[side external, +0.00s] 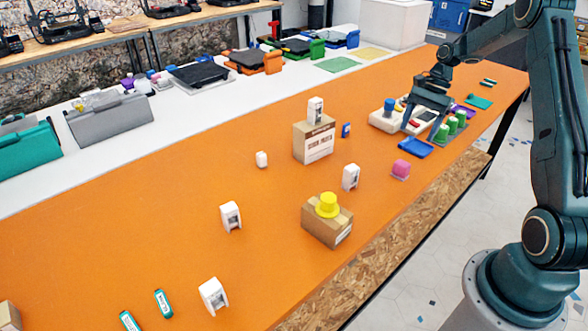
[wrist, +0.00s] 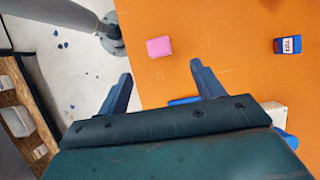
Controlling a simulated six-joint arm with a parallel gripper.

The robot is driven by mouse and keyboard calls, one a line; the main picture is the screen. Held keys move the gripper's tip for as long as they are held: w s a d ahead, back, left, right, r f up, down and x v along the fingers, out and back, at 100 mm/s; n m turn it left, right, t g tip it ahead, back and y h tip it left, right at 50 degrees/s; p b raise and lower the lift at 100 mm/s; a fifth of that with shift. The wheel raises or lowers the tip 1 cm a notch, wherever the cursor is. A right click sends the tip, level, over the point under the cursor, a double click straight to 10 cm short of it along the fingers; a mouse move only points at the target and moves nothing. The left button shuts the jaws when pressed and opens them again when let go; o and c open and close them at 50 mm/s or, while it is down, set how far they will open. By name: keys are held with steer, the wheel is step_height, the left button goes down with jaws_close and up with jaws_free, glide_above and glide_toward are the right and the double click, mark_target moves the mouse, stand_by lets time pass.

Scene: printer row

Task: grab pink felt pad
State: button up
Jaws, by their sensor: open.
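The pink felt pad (side external: 401,169) lies on the orange table near its front edge, right of the middle in the side view. It looks like a small thick pink block. In the wrist view the pad (wrist: 159,46) shows just beyond the fingertips, between their lines. My gripper (side external: 421,122) is open and empty, above the table and farther along it than the pad. In the wrist view its two fingers (wrist: 161,72) are spread wide with nothing between them.
A blue tray (side external: 416,148) lies below my gripper, beside green cylinders (side external: 452,124) and a white tray (side external: 385,122). A white dispenser (side external: 350,177) and a cardboard box (side external: 327,224) with a yellow piece (side external: 327,205) stand left of the pad. Table around the pad is clear.

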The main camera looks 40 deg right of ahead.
mark_target(404, 162)
steer(key=x, duration=0.7)
steer(key=shift+a+f, duration=0.1)
steer(key=shift+f, duration=0.15)
steer(key=shift+x, duration=2.6)
steer(key=shift+s, duration=0.1)
steer(key=c, duration=1.1)
steer(key=shift+o, duration=0.2)
steer(key=shift+r, duration=0.1)
step_height(404, 162, up, 20)
